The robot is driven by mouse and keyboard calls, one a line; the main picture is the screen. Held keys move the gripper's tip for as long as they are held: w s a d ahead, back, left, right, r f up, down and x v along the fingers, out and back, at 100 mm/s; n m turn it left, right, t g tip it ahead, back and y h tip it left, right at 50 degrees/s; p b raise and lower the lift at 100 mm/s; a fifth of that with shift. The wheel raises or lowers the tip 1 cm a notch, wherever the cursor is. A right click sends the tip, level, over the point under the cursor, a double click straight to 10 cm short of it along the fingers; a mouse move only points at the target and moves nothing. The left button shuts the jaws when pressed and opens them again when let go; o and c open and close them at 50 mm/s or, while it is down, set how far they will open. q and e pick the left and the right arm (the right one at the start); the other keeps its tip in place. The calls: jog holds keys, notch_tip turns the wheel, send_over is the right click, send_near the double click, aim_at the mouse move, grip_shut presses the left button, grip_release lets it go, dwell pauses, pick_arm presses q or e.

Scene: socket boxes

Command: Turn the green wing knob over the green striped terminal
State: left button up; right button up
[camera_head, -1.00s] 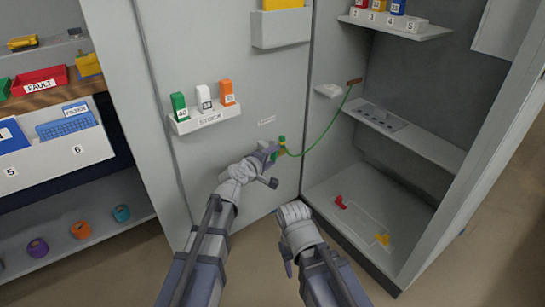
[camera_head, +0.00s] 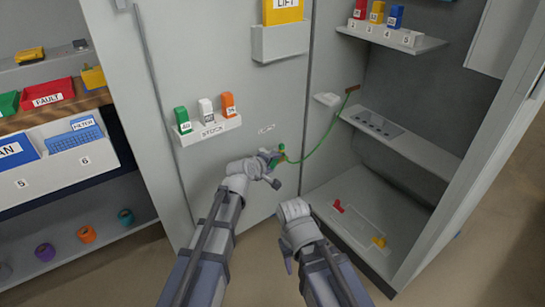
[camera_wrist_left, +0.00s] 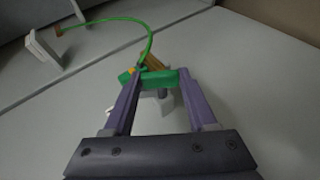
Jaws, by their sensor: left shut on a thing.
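The green wing knob (camera_wrist_left: 160,80) shows in the left wrist view as a green bar between the purple fingertips. My left gripper (camera_wrist_left: 155,84) is shut on it, one finger at each end. In the head view my left gripper (camera_head: 276,156) is at the grey panel, below and right of the stock shelf, and mostly hides the knob. A green cable (camera_head: 324,138) runs from there to a brown block (camera_head: 352,89); it also curves up behind the knob in the wrist view (camera_wrist_left: 150,40).
A stock shelf (camera_head: 209,132) holds green, white and orange boxes above my left gripper. On the right is an open bay with a socketed shelf (camera_head: 400,142) and red and yellow pieces on its floor. A rack with bins and spools stands left.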

pick_arm(q)
jog(key=g+y+p, duration=0.1)
jog(key=p, duration=0.2)
jog(key=shift+w+d+r+m+g+y, duration=0.15)
jog(key=shift+r+m+g+y, duration=0.15)
jog(key=shift+g+y, duration=0.1)
jog(key=shift+f+g+y+p, duration=0.1)
jog(key=shift+g+y+p, duration=0.4)
jog(key=shift+p, duration=0.35)
jog(key=o, duration=1.4)
jog(key=shift+c, duration=0.2)
jog(key=p+v, duration=0.6)
jog(key=v, duration=0.2)
jog(key=shift+f, duration=0.15)
